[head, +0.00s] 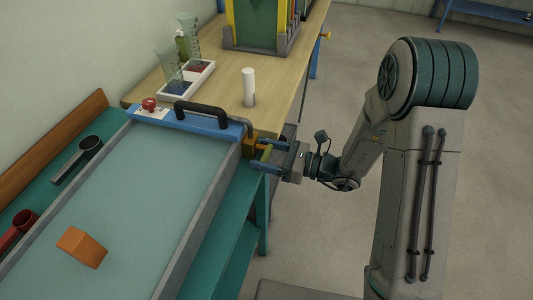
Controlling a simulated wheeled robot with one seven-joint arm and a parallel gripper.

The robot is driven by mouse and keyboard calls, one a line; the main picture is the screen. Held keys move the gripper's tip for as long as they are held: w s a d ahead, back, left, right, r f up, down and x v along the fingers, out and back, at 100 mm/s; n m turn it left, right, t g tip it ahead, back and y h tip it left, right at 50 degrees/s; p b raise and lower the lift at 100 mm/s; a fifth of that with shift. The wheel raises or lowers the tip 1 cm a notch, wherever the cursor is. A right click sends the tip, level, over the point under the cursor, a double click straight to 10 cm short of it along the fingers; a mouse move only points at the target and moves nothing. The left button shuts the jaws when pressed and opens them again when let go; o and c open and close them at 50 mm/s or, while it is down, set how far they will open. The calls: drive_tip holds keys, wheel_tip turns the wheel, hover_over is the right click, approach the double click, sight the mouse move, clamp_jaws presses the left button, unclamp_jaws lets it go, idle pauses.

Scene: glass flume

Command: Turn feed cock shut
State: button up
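The glass flume (181,218) runs from the lower left to a blue end piece (220,128) with a black handle (203,112). A brass-coloured fitting (250,142) sits at the right corner of this end; it looks like the feed cock, though it is small and partly hidden. My gripper (261,156) is beside this corner, its blue fingers apart. A small yellow-green piece (267,152) shows between the fingers; I cannot tell whether they touch it. A red knob (149,103) stands on a white plate at the end's left corner.
An orange block (82,247) is in the flume. On the wooden bench behind are a white cylinder (249,87), a white tray (188,82) with glass vessels, and a green-yellow rack (262,28). Open floor (330,245) lies right of the flume.

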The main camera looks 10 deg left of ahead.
drive_tip(key=c, duration=0.4)
drive_tip(key=shift+f+n+b, duration=0.25)
drive_tip(key=shift+n+b, duration=0.15)
drive_tip(key=shift+b, duration=0.2)
drive_tip(key=shift+n+b, duration=0.35)
drive_tip(key=shift+n, duration=0.15)
drive_tip(key=shift+r, duration=0.1)
drive_tip(key=o, duration=1)
drive_tip(key=shift+c, duration=0.2)
drive_tip(key=s+d, duration=0.1)
drive_tip(key=d, duration=1.2)
drive_tip(key=shift+d, duration=0.4)
